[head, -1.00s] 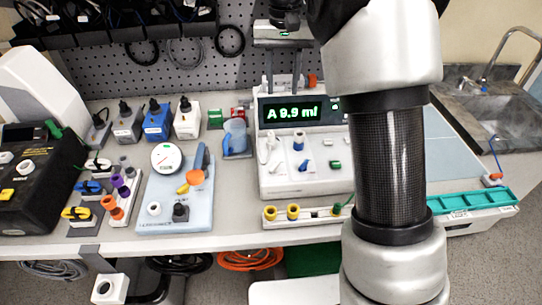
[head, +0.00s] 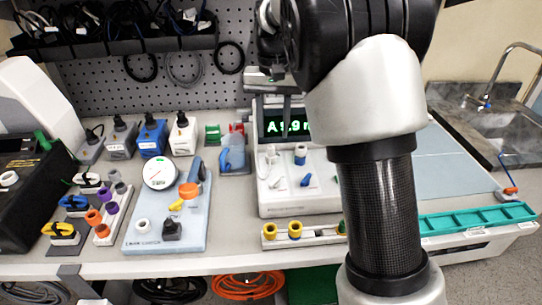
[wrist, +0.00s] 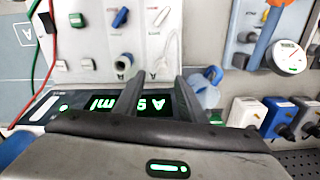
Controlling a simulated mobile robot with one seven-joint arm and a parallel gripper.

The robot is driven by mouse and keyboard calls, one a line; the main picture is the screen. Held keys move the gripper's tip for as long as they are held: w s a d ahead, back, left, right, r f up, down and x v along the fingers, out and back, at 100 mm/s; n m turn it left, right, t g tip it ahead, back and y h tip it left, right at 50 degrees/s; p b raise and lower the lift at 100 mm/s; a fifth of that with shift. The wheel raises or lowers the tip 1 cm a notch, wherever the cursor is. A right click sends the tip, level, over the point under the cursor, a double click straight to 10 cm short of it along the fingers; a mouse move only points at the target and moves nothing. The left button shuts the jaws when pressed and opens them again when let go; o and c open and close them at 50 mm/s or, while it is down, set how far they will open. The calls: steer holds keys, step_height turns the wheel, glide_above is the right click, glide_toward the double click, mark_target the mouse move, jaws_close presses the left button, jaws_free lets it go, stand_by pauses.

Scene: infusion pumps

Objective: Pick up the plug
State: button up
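The frames do not make clear which part is the plug. The white pump (head: 290,206) has a lit green display. A black plug-like piece (head: 172,229) stands on the light blue board. My gripper (wrist: 155,88) is open and empty, its two fingers apart over the pump's display. In the head view my arm hides the pump's right side.
The light blue board (head: 150,241) with a dial (head: 159,173) lies left of the pump. A blue jug (head: 232,155) and several coloured boxes stand behind it. A yellow-ringed strip (head: 295,230) lies in front of the pump. A teal tray (head: 478,219) is at the right.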

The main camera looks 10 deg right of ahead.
mark_target(271, 146)
steer(key=shift+a+f+b, duration=0.15)
steer(key=shift+f+b, duration=0.15)
steer(key=shift+f, duration=1.05)
steer(key=shift+a+f+b, duration=0.1)
steer(key=shift+f+b, duration=0.2)
steer(key=shift+f, duration=1)
jaws_close()
step_height(271, 146, up, 10)
steer(key=p, duration=0.3)
steer(key=s+d+r+p, duration=0.1)
steer(key=d+p, duration=0.7)
steer(key=p, duration=0.1)
step_height(271, 146, down, 5)
steer(key=b, duration=0.4)
steer(key=shift+s+a+f, duration=0.1)
steer(key=shift+s, duration=0.05)
steer(key=shift+r, duration=0.25)
